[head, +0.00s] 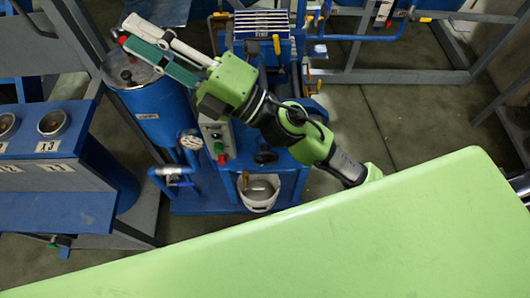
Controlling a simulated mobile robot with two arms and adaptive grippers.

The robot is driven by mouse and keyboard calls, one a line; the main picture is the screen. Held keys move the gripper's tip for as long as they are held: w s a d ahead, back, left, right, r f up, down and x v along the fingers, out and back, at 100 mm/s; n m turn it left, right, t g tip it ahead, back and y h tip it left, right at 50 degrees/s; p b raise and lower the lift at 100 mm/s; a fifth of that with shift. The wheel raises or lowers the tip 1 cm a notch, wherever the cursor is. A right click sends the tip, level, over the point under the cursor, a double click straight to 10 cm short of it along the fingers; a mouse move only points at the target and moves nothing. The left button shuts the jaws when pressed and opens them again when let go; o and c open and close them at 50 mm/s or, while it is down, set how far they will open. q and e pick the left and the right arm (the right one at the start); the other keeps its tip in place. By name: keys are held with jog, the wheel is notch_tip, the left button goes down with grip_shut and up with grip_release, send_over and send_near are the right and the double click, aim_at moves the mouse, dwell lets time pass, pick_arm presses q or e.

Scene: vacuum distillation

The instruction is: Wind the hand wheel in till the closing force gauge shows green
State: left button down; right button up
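I cannot make out the hand wheel for certain. A dark round knob (265,156) sits on the front of the blue stand, right of the grey control box. A small round white dial gauge (191,140) is on the pipework beside the blue vessel; its reading is too small to tell, and I cannot tell if it is the closing force gauge. My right gripper (127,31) is above the blue vessel's top, its white and teal fingers apart with nothing seen between them. A small red part shows by the fingertips. My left gripper is not in view.
The blue vessel (157,115) stands left of the grey control box (215,136) with its red and green parts. A white bucket (258,192) sits low in the stand. A blue rack with labelled cups (52,122) is at left. Bare floor (390,125) lies at right.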

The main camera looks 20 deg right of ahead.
jog(key=s+a+f+n+g+h, duration=0.2)
jog(key=s+a+f+n+g, duration=0.75)
jog(key=n+g, duration=0.6)
jog(key=n+t+h, duration=0.2)
jog(key=n+h, duration=0.4)
jog(key=h, duration=1.1)
send_over(265, 152)
notch_tip(265, 152, down, 21)
jog(key=shift+m, duration=0.25)
notch_tip(265, 152, down, 14)
jog(key=p, duration=0.2)
jog(key=shift+r+p, duration=0.15)
jog(key=shift+p, duration=0.15)
grip_shut()
